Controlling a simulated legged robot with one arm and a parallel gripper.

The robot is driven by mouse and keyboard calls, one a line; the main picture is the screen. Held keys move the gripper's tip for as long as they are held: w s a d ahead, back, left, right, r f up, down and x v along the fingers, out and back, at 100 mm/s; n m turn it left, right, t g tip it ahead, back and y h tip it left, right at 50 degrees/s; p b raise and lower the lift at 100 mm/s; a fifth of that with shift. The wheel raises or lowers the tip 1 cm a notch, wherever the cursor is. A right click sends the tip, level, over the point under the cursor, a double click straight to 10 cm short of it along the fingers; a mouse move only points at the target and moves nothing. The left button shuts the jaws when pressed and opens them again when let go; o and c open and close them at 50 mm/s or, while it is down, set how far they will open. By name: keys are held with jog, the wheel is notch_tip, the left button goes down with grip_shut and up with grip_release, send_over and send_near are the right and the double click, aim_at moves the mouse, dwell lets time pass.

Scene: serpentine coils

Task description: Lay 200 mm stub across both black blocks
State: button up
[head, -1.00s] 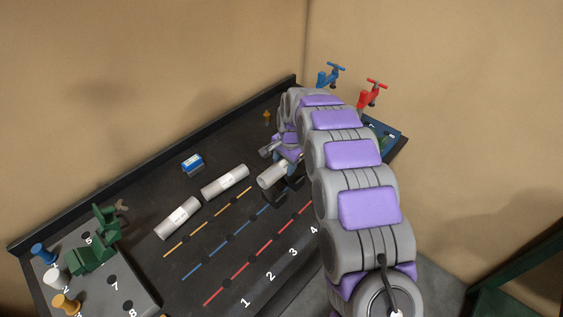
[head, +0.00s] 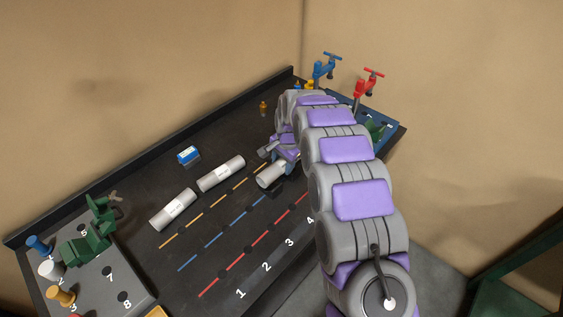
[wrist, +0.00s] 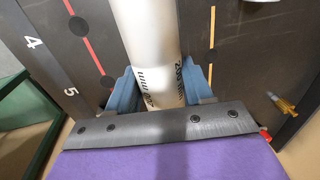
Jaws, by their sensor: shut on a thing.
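A white tube marked 200 mm (wrist: 150,40) is between the blue fingers of my gripper (wrist: 160,88) in the wrist view. The fingers are shut on it, one on each side. In the head view, the near end of this stub (head: 270,176) sticks out to the left of my gripper (head: 287,163), over the board's coloured lines. The black blocks cannot be made out clearly now; dark shapes beside the stub blend with the dark board, and my arm hides the area behind. I cannot tell whether the stub touches a block.
Two more white tubes (head: 221,174) (head: 173,209) lie on the dark board (head: 220,135) at left. A blue and white box (head: 188,155) lies behind them. A green clamp (head: 90,235) stands on the grey panel at lower left. Blue (head: 323,70) and red (head: 366,87) valves stand at the back right.

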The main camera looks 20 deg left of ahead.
aim_at(280, 170)
jog(key=shift+s+a+f, duration=0.1)
jog(key=shift+a+f, duration=0.15)
jog(key=shift+a, duration=0.7)
jog(key=shift+d, duration=0.65)
grip_shut()
jog(key=shift+a+f+p, duration=0.2)
jog(key=shift+f+p, duration=0.1)
jog(key=shift+f, duration=0.4)
jog(key=shift+d+f, duration=0.3)
jog(key=shift+d, duration=0.25)
jog(key=shift+a+f, duration=0.2)
jog(key=shift+a, duration=0.1)
jog(key=shift+a+f, duration=0.25)
jog(key=shift+f, duration=0.35)
jog(key=o, duration=1.5)
grip_release()
jog(key=r+p, duration=0.1)
jog(key=r, duration=0.4)
jog(key=d+r+p, duration=0.1)
jog(key=r, duration=0.5)
jog(key=s+d+r+p, duration=0.1)
jog(key=r, duration=0.5)
jog(key=shift+d, duration=0.25)
